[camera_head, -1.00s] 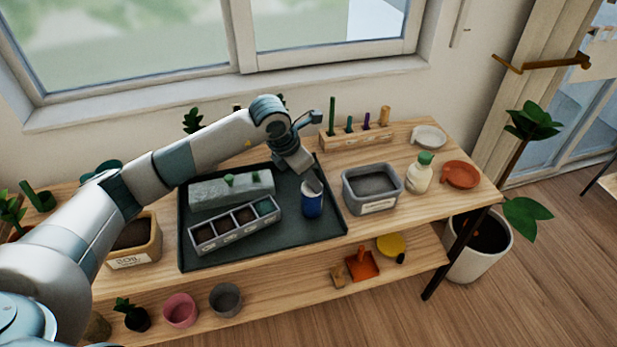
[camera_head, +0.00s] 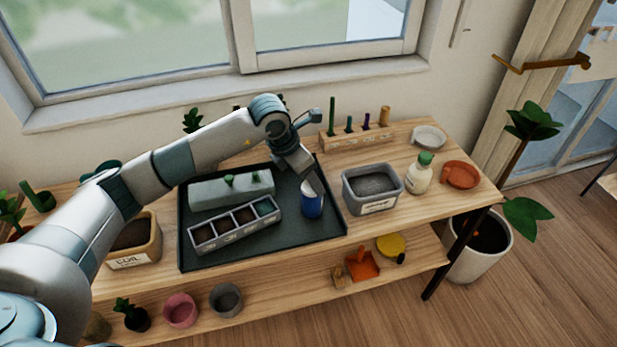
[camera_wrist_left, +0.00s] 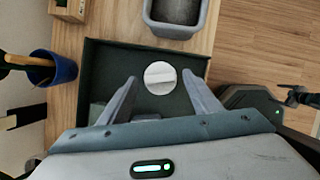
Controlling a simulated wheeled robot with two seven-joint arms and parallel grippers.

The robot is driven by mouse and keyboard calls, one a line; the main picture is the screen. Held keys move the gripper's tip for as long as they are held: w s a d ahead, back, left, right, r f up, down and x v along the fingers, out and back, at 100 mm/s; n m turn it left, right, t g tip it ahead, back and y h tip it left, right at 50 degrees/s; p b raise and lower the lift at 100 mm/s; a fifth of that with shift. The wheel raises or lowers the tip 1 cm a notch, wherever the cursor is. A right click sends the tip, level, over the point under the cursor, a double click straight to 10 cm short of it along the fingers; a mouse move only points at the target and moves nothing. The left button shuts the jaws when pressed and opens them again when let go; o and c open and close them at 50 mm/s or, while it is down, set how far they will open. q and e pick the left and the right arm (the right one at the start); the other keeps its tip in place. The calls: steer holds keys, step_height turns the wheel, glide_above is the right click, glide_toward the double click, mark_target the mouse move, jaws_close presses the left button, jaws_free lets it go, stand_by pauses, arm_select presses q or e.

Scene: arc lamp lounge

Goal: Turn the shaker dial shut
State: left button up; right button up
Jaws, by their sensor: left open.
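The shaker (camera_head: 312,204) is a blue can standing upright on the dark tray (camera_head: 200,262), near its right side. In the left wrist view its round, pale dial (camera_wrist_left: 160,78) faces the camera, with a faint line across it. My left gripper (camera_head: 311,184) points down at the shaker's top. In the left wrist view the fingers of my left gripper (camera_wrist_left: 160,75) are spread on either side of the dial, with visible gaps. I cannot tell their exact height against it.
A grey tub (camera_head: 372,187) stands just right of the tray. A seed box with several compartments (camera_head: 235,230) and a grey block (camera_head: 207,194) lie left of the shaker. A white bottle with a green cap (camera_head: 419,176) stands farther right. A wooden tool rack (camera_head: 352,138) is behind.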

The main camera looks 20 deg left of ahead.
arm_select(q)
steer(key=b+v, duration=0.4)
steer(key=v, duration=1.3)
steer(key=shift+b, duration=0.35)
arm_select(e)
steer(key=w+a+f+t, duration=0.2)
steer(key=w+a, duration=0.1)
steer(key=w, duration=0.5)
steer(key=shift+f+y, duration=0.25)
steer(key=shift+y, duration=0.05)
arm_select(q)
steer(key=shift+s+a, duration=0.1)
steer(key=shift+s, duration=0.1)
